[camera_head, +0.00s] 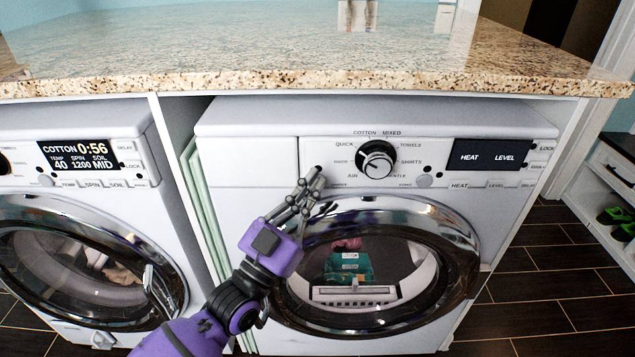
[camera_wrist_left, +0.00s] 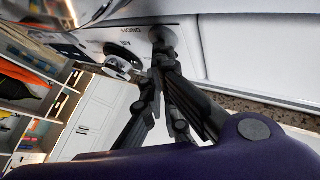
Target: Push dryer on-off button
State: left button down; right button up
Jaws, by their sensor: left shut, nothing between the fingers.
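The white dryer (camera_head: 250,150) stands under the counter on the right in the head view. Its panel has a round knob (camera_head: 377,160), a round grey button (camera_head: 424,180) to the knob's right, and a dark display (camera_head: 492,155) reading HEAT and LEVEL. My left gripper (camera_head: 315,178) is shut and empty, its fingertips at the panel left of the knob. In the left wrist view the fingertips (camera_wrist_left: 162,42) are close to the panel beside the knob (camera_wrist_left: 122,58). The gripper covers part of the panel; whether it touches a button there I cannot tell. My right gripper is out of view.
A granite counter (camera_head: 280,80) overhangs both machines. A washer (camera_head: 90,115) with a lit display stands on the left. The dryer's round door (camera_head: 460,240) is closed below the panel. A shelf with green shoes (camera_head: 614,214) is at far right.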

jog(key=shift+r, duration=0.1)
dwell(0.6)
pick_arm(q)
jog(key=shift+s+p, duration=0.35)
jog(key=shift+s, duration=0.15)
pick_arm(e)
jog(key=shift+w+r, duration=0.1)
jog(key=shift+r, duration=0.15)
pick_arm(q)
jog(key=s+p, duration=0.3)
jog(key=s, duration=0.3)
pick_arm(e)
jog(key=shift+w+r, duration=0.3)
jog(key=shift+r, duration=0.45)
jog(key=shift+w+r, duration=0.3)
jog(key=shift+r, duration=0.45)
